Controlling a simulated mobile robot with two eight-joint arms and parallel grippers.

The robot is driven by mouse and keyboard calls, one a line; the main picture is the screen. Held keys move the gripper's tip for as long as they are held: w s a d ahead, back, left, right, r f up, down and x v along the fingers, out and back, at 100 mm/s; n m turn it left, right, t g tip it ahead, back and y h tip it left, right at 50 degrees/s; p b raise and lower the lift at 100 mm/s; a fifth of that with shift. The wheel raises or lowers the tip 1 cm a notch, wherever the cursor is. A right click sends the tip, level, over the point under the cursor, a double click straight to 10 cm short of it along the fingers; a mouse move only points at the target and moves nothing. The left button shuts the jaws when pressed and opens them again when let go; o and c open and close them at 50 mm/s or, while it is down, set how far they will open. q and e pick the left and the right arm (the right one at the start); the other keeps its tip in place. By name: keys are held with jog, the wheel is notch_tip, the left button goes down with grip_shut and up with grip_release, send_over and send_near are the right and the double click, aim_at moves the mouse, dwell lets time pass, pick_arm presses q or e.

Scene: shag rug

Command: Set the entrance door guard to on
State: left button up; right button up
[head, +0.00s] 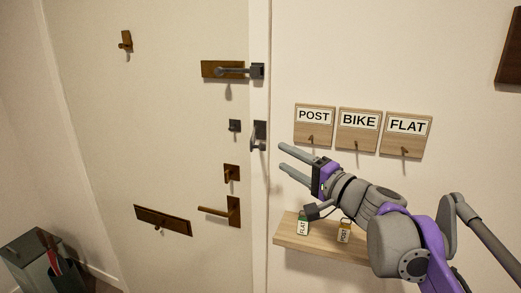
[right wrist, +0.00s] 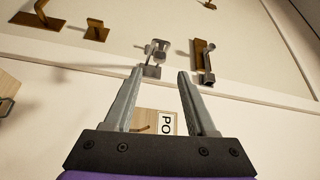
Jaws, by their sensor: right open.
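On the white door frame is a grey metal fitting with a loop-like bar (head: 260,136), which looks like the door guard. A small dark grey catch (head: 235,126) sits on the door to its left, with a visible gap between them in the head view. The guard also shows ahead of the fingers in the right wrist view (right wrist: 155,55). My right gripper (head: 282,157) is open and empty, a little right of and below the guard, its fingers pointing towards the door edge. My left gripper is not in view.
Above is a brown plate with a grey bar (head: 222,70). Below are a brown turn-piece (head: 231,173), a lever handle (head: 233,210) and a letter plate (head: 163,220). POST (head: 314,115), BIKE and FLAT hook boards hang right. A wooden shelf (head: 290,235) holds tagged items under my arm.

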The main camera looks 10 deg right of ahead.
aim_at(264, 147)
jog(key=x, duration=0.8)
jog(key=shift+w+a, duration=0.15)
jog(key=shift+w, duration=0.05)
grip_shut()
dwell(1.1)
